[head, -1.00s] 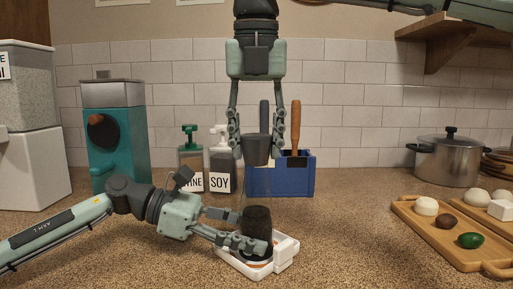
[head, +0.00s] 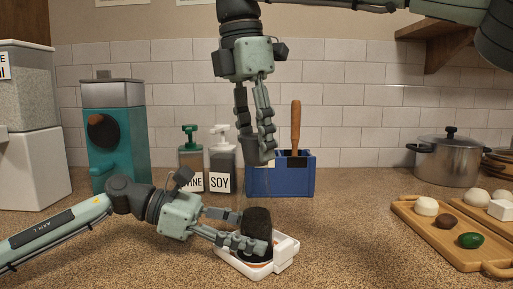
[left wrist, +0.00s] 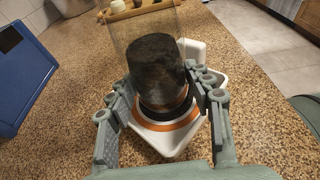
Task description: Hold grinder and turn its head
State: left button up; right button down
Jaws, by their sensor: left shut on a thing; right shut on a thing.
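The grinder (head: 257,220) stands on the counter side of a white tray-like base, with a clear tube and dark grounds or peppercorns inside. It also shows in the left wrist view (left wrist: 157,62), where its top is cut off. My left gripper (head: 250,232) is shut around the lower body, one finger on each side. My right gripper (head: 260,152) points straight down and is shut on the grey grinder head (head: 255,157), which its fingers partly cover. The white base (head: 288,258) has an orange ring around the grinder's foot.
A blue box (head: 280,181) with a wooden-handled tool stands behind. Two pump bottles (head: 222,166) and a teal machine (head: 118,150) are at left. A wooden board (head: 450,245) with food and a steel pot (head: 447,160) are at right. The front counter is clear.

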jog(key=m, duration=0.4)
jog(key=shift+m+g, duration=0.3)
jog(key=shift+g, duration=0.1)
jog(key=m, duration=0.3)
jog(key=shift+m+g, duration=0.3)
jog(key=shift+m, duration=0.1)
jog(key=m, duration=0.3)
jog(key=shift+m+g, duration=0.3)
jog(key=shift+m, duration=0.7)
jog(key=shift+f+m, duration=0.1)
jog(key=shift+m, duration=0.2)
jog(key=shift+m, duration=0.3)
